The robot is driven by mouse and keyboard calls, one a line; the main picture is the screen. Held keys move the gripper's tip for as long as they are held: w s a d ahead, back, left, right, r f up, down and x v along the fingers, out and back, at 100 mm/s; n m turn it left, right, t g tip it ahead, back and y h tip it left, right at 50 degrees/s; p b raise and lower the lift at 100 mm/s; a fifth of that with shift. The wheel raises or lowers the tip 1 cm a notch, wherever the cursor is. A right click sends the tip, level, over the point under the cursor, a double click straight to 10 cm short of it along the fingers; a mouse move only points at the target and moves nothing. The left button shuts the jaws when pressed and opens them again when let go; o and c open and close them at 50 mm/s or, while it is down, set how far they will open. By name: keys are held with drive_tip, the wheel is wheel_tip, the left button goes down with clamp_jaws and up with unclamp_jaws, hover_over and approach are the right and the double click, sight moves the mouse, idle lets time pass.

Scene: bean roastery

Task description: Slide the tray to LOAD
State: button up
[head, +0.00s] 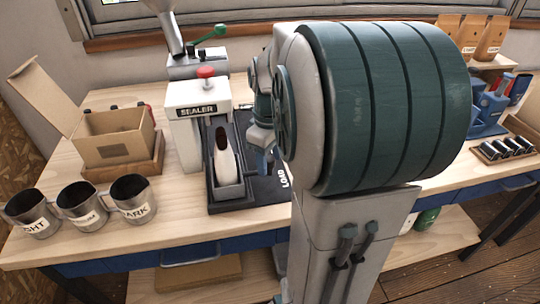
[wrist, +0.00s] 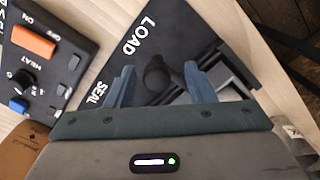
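The dark grey tray (head: 232,192) sits on a black board (head: 268,188) in front of the white sealer (head: 198,120). A white pouch (head: 225,165) with a dark window stands in the tray. LOAD is printed on the board to the tray's right in the head view. The wrist view shows LOAD and SEAL on the board (wrist: 158,28), with part of the tray (wrist: 232,72) at the right. My gripper (head: 265,160) is low beside the tray. In the wrist view my gripper (wrist: 161,84) is open, with a dark round knob (wrist: 157,70) between its separated fingers; contact is unclear.
A control panel (wrist: 40,55) with an orange switch lies left in the wrist view. Three metal cups (head: 80,203) and an open cardboard box (head: 112,138) stand left of the sealer. My arm hides the bench's middle. Batteries-like cylinders (head: 507,148) lie far right.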

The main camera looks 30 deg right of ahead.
drive_tip(key=shift+r, duration=0.1)
wheel_tip(320, 180, up, 14)
drive_tip(key=p, duration=0.1)
drive_tip(key=shift+f+p, duration=0.2)
drive_tip(key=shift+p, duration=0.15)
idle(0.3)
